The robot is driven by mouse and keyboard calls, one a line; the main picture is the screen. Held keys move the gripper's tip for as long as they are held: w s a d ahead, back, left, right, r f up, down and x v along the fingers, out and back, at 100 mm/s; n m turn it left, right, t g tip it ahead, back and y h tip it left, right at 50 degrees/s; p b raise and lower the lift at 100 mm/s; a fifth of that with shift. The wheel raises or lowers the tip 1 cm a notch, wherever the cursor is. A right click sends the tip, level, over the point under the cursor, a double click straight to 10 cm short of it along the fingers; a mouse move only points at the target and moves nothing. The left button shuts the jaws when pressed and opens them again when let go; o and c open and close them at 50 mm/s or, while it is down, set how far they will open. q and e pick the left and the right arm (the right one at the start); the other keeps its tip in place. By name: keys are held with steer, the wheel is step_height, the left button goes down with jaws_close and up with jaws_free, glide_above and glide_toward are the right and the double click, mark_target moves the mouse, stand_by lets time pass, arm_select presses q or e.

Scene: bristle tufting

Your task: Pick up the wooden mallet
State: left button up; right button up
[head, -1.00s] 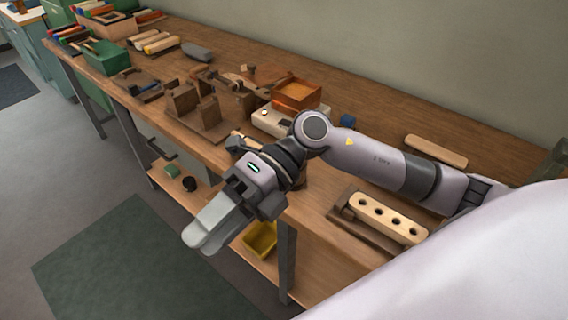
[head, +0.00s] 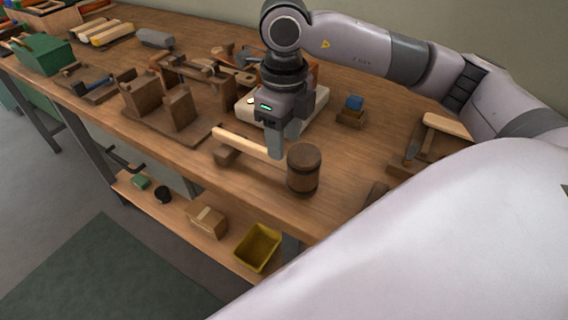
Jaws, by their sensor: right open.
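The wooden mallet stands near the bench's front edge in the head view, with a dark barrel-shaped head (head: 303,170) upright and a pale handle (head: 238,140) pointing left. A small brown block (head: 226,156) is under or just beside the handle; I cannot tell whether they touch. My right gripper (head: 275,150) points down at the handle, close to the mallet head. It is open, its fingers overlapping the handle in the view; whether they straddle it is hidden. My left gripper is not in view.
Behind my right gripper is a pale box-like device (head: 312,104). A blue-topped block (head: 353,104) stands to its right. A wooden fixture with two upright blocks (head: 180,106) is left of the mallet. A yellow bin (head: 258,248) sits on the lower shelf.

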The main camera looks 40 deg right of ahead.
mark_target(261, 153)
step_height(261, 153, down, 6)
steer(key=shift+w+f, duration=0.15)
steer(key=shift+f, duration=0.05)
steer(key=shift+c, duration=0.3)
jaws_close()
